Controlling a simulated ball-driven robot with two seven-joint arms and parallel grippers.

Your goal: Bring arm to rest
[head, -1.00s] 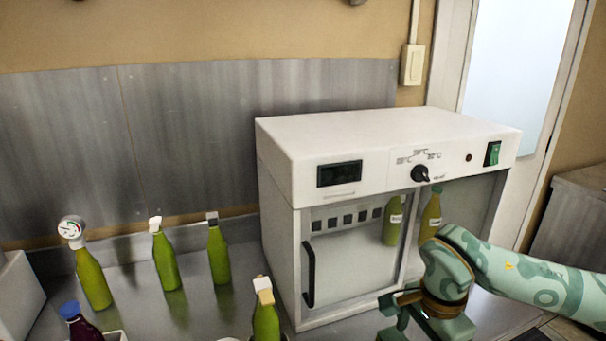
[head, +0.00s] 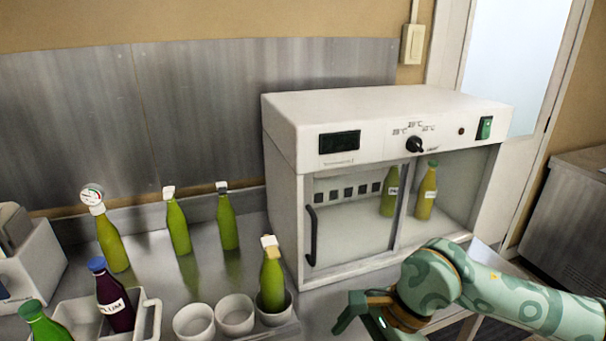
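My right arm comes in from the right, and its green gripper (head: 366,318) hangs low in front of the white incubator (head: 385,108). The gripper is clear of the incubator and the bottles in the picture. I see nothing held in the part that shows. My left arm and gripper are not in view.
Inside the incubator stand a green bottle (head: 389,193) and a yellowish bottle (head: 427,191). At left on the steel counter are several green bottles, a purple bottle (head: 114,304) in a white caddy (head: 73,312), and white cups (head: 236,315).

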